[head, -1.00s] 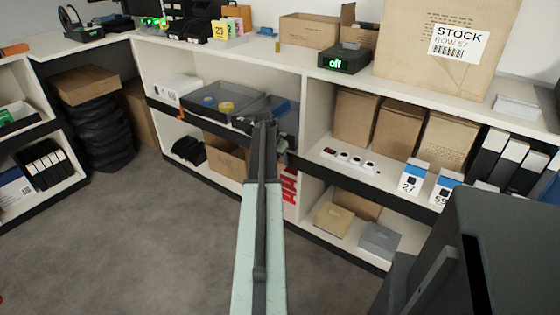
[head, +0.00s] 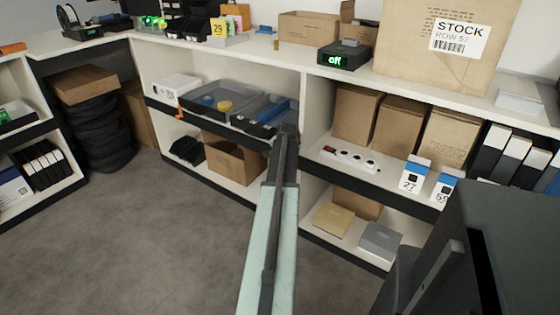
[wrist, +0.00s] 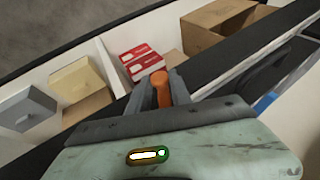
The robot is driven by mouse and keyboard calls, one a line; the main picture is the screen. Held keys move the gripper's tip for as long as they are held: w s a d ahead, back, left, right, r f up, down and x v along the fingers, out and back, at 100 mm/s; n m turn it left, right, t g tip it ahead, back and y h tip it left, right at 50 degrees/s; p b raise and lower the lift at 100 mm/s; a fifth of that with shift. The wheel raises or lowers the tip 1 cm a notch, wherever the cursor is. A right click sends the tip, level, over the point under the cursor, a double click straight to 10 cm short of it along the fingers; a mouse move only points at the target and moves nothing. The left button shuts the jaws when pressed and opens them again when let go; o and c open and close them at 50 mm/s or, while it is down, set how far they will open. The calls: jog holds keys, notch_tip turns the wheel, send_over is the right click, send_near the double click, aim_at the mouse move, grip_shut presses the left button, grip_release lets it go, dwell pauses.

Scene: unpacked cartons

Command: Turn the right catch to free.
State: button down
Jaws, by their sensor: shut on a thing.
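The right catch (wrist: 161,92) is a small orange piece in the wrist view, between the two dark fingers of my gripper (wrist: 161,96). My gripper is shut on it. How far the catch is turned cannot be told. In the head view my gripper (head: 288,130) is at the shelf's black front edge, by the right end of a grey tray (head: 190,99), and the arm hides the catch. Another orange catch (head: 208,113) shows on the tray's front left. The tray holds blue and yellow items.
Red-and-white boxes (wrist: 138,62) and an open carton (head: 232,158) are on the lower shelf. A power strip (head: 350,158) lies on the shelf to the right. A dark cabinet-like block (head: 490,230) fills the lower right. The floor at left is clear.

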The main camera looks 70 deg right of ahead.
jog(key=m+t+h+b, duration=0.1)
jog(key=t+b, duration=0.2)
jog(key=b, duration=0.3)
jog(key=f+m+t+h+b, duration=0.1)
jog(key=t+b, duration=0.2)
jog(key=b, duration=0.3)
jog(key=s+f+t+h+b, duration=0.1)
jog(key=t+h+b, duration=0.1)
jog(key=b, duration=0.4)
jog(key=shift+a+m+t, duration=0.3)
jog(key=shift+m+t, duration=0.1)
jog(key=shift+t, duration=0.4)
jog(key=shift+r, duration=0.15)
jog(key=c, duration=1.2)
grip_release()
jog(key=shift+s+d, duration=0.1)
jog(key=v, duration=0.7)
jog(key=shift+s+a, duration=0.3)
